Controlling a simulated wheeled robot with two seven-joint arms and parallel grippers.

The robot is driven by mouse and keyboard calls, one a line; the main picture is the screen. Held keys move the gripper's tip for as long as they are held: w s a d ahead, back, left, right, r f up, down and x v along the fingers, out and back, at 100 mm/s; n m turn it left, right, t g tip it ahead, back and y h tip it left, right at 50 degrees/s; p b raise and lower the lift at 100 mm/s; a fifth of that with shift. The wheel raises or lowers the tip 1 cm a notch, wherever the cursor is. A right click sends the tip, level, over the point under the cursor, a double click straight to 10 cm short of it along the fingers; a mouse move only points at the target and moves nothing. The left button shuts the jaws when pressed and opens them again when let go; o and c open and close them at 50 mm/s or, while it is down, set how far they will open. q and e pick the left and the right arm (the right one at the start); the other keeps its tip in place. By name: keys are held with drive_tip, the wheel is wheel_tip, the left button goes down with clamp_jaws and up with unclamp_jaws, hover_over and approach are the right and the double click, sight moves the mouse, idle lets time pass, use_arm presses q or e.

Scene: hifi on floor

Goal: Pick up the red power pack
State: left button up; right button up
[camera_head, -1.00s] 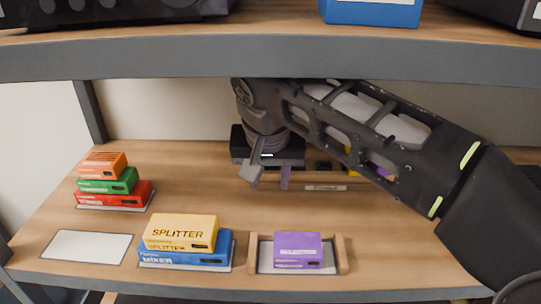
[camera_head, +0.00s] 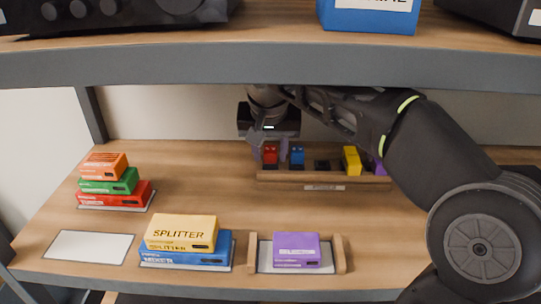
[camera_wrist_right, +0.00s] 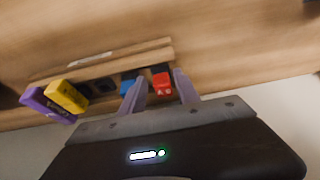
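The red power pack (camera_head: 270,156) stands upright at the left end of a wooden rack (camera_head: 300,178) on the lower shelf; it also shows in the wrist view (camera_wrist_right: 162,82). My right gripper (camera_head: 268,147) is at the rack's left end, by the red pack. In the wrist view its two fingers (camera_wrist_right: 160,90) are apart, one on each side of the red pack. Whether they touch it is not clear. A blue pack (camera_head: 297,156) stands just right of the red one, close to a finger. My left gripper is not in view.
The rack also holds a yellow pack (camera_head: 351,160) and a purple pack (camera_head: 379,167), partly behind my arm. An upper shelf edge (camera_head: 200,65) crosses above. Stacked boxes (camera_head: 113,187) stand left, and splitter and mixer boxes (camera_head: 182,232) in front. The shelf middle is clear.

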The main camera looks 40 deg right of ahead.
sight(271, 151)
drive_tip(key=shift+w+d+f, duration=1)
drive_tip(key=shift+w+f, duration=0.05)
drive_tip(key=shift+w, duration=0.2)
drive_tip(key=shift+w+d+f, duration=0.1)
drive_tip(key=shift+w+f, duration=0.05)
drive_tip(key=shift+f, duration=0.25)
clamp_jaws()
